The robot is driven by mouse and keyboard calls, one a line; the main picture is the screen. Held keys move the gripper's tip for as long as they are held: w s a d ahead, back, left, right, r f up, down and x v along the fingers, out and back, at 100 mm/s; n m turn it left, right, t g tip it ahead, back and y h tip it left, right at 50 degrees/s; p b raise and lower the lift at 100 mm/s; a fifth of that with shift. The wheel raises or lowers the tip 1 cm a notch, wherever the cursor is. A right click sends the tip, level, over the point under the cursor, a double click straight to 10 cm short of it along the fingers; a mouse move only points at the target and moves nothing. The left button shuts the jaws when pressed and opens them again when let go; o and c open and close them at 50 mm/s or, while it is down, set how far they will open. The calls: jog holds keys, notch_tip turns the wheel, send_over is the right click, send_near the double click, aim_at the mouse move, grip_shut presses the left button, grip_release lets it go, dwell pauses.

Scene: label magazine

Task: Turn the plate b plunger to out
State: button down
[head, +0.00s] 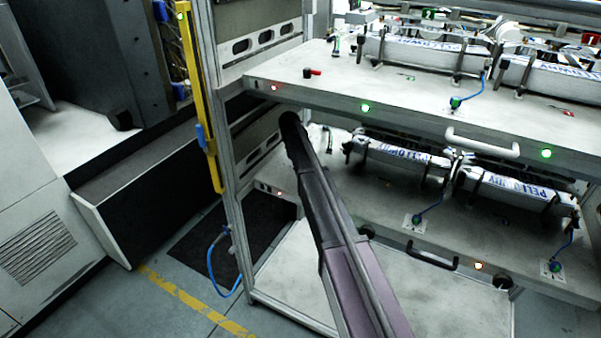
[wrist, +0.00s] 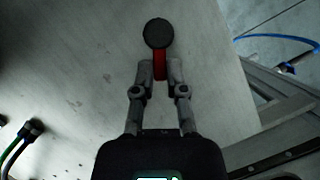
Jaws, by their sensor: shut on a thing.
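In the wrist view, a plunger with a round black knob (wrist: 158,33) and a red lever (wrist: 160,66) sits on a grey plate (wrist: 215,75). My gripper (wrist: 160,73) has its two fingers on either side of the red lever and is shut on it. The knob is just beyond the fingertips. In the head view, my arm reaches to the left end of the lower plate (head: 330,180); my gripper and this plunger are hidden there. A similar black and red plunger (head: 312,72) is on the upper plate (head: 350,88), clear of my arm. I see no plate letter.
The upper plate hangs over the lower one. Label bundles (head: 400,156) and blue hoses (head: 430,207) stand on the lower plate to the right. A frame post (head: 232,210) is at the left. In the wrist view, a dark connector (wrist: 32,128) with cables is at the lower left.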

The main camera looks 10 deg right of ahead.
jog(key=c, duration=0.7)
grip_release()
jog(key=shift+w+d+m, duration=0.1)
jog(key=shift+d+m, duration=0.05)
jog(key=shift+m, duration=0.25)
